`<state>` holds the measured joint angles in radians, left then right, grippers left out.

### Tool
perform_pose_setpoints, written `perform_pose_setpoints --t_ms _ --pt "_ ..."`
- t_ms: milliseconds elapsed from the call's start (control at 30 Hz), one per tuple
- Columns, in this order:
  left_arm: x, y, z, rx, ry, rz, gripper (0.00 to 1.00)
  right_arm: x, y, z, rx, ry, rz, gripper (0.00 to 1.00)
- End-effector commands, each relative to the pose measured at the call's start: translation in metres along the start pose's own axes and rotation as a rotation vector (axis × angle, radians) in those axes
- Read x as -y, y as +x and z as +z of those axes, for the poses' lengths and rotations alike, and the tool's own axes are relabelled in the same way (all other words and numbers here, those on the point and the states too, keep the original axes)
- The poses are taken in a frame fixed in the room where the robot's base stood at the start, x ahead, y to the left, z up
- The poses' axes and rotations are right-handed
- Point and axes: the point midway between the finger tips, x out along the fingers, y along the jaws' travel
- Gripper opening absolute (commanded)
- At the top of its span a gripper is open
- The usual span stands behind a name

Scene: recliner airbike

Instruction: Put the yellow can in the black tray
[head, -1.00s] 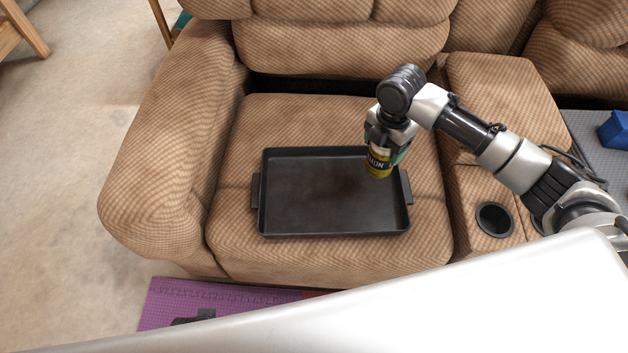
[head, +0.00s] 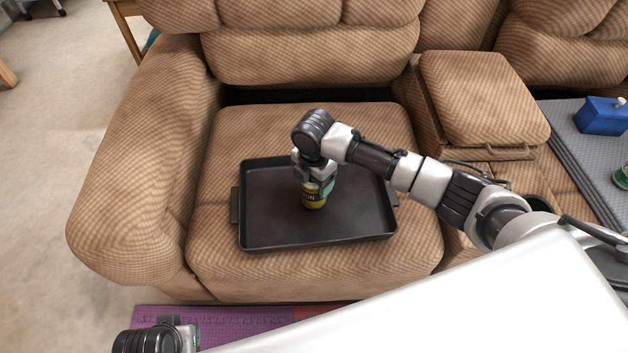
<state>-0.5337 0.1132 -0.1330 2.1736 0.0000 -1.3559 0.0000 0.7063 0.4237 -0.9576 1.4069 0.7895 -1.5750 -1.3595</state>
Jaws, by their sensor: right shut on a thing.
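The black tray (head: 270,225) lies flat on the left seat of the brown recliner, with a handle at each short end. The yellow can (head: 313,201), with a dark label band, is upright over the middle of the tray. My right gripper (head: 315,188) is shut on the can from above and hides its top. I cannot tell whether the can's base touches the tray floor. Part of my left arm (head: 160,338) shows at the bottom left; its fingertips are not clear.
The tray around the can is empty. The recliner's padded left arm (head: 135,165) and the console (head: 480,95) flank the seat. A blue box (head: 601,115) and a green can (head: 622,176) rest on a grey mat at right. A purple mat (head: 215,320) lies on the floor.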

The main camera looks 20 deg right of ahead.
Motion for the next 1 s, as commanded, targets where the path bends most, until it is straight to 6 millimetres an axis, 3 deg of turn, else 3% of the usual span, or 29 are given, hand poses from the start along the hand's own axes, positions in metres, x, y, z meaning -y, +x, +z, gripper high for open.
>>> perform_pose_setpoints --t_ms 400,433,567,867,1000 --pt "0.000 -0.003 0.000 -0.001 0.000 0.000 0.43 -0.001 0.004 0.000 0.000 0.000 0.003 0.34" --pt "0.000 -0.003 0.000 -0.001 0.000 0.000 0.43 0.000 0.005 0.000 0.000 0.000 0.002 0.72" --pt "0.000 -0.003 0.000 -0.001 0.000 0.000 0.43 0.000 0.005 0.000 0.000 0.000 0.001 0.92" --pt "0.000 -0.003 0.000 -0.002 -0.001 0.000 0.43 0.000 0.004 0.000 0.000 0.000 0.002 0.95" --pt "0.000 0.001 0.000 0.002 0.001 0.000 0.43 -0.001 -0.009 0.001 0.000 0.001 0.003 0.95"
